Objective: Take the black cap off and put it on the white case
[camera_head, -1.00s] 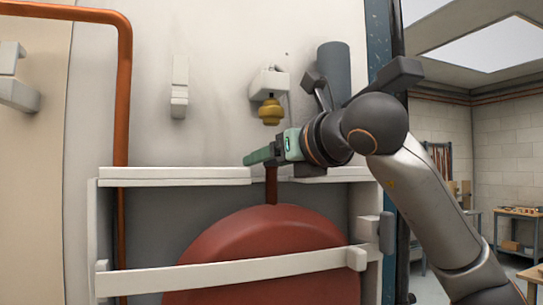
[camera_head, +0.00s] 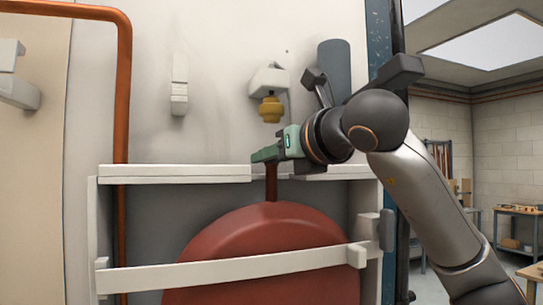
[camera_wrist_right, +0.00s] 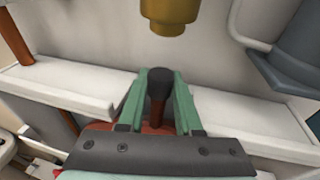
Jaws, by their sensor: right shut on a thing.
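The black cap (camera_wrist_right: 160,76) sits upright on top of the reddish-brown neck (camera_wrist_right: 157,113) in the right wrist view. In the head view the green fingers hide the cap, and the neck (camera_head: 271,182) rises from the red round tank (camera_head: 265,235). My right gripper (camera_head: 264,154) is shut on the cap, with one green finger on each side of it. The white case (camera_head: 175,174) surrounds the tank, and its flat top runs to both sides of the neck. My left gripper is not in view.
A brass fitting (camera_head: 270,108) hangs under a white wall bracket (camera_head: 268,82), just above my right gripper. A grey cylinder (camera_head: 334,68) is on the wall to the right. The case top left of the neck is clear. A copper pipe (camera_head: 124,90) runs down at left.

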